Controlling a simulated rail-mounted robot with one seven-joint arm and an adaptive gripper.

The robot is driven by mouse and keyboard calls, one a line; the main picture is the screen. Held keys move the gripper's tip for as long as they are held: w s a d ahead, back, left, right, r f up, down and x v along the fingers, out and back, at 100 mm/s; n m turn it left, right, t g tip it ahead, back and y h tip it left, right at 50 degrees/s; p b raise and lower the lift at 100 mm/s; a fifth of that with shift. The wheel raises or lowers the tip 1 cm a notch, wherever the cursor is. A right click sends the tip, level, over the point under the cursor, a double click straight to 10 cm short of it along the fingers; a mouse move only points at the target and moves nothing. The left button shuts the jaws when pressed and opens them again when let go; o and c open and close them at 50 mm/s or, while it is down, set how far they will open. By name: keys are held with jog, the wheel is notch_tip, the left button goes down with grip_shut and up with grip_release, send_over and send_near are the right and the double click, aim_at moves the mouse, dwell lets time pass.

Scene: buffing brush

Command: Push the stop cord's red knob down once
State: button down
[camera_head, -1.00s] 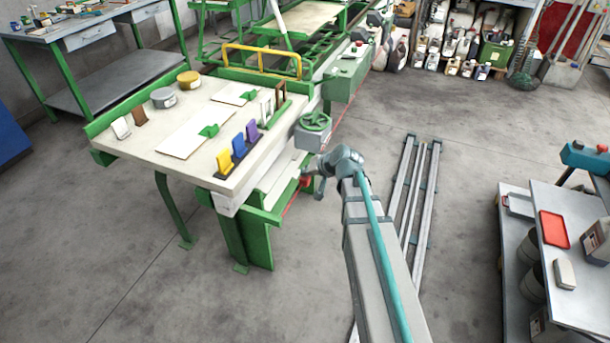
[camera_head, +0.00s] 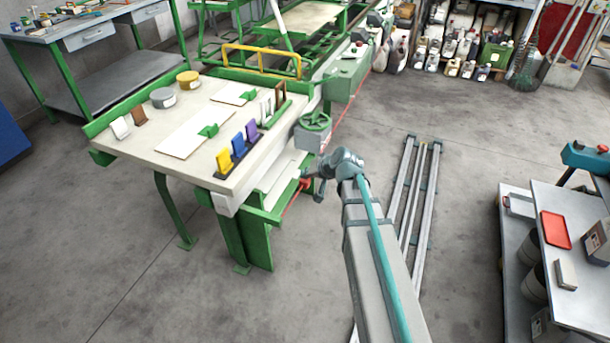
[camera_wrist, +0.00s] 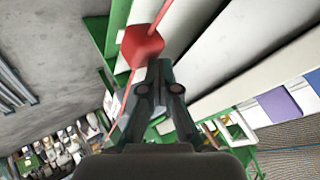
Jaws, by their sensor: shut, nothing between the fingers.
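The red knob (camera_head: 305,184) sits on the thin red stop cord (camera_head: 341,120), low along the right side of the green-framed bench. In the wrist view, the red knob (camera_wrist: 142,46) is just beyond the fingertips and slightly left of them. The cord (camera_wrist: 161,14) runs past it. My gripper (camera_head: 316,190) is shut and empty, with its fingertips at the knob's side in the head view. In the wrist view, my gripper's tips (camera_wrist: 158,66) overlap the knob's lower edge. They look very close or touching; I cannot tell which.
The bench top (camera_head: 175,160) carries colored blocks, tins and boards. A grey box with a green handwheel (camera_head: 315,121) stands just above my wrist. Long metal rails (camera_head: 411,195) lie on the floor to the right, and a shelf cart (camera_head: 575,270) stands further right. Open floor lies in front.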

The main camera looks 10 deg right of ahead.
aim_at(307, 180)
jog(key=shift+f+b, duration=0.55)
jog(key=shift+f, duration=0.35)
dwell(0.6)
jog(key=shift+r, duration=0.2)
jog(key=shift+r+p, duration=1.65)
jog(key=shift+r, duration=0.75)
jog(key=shift+r, duration=0.1)
jog(key=shift+r+p, duration=1.5)
jog(key=shift+r, duration=0.9)
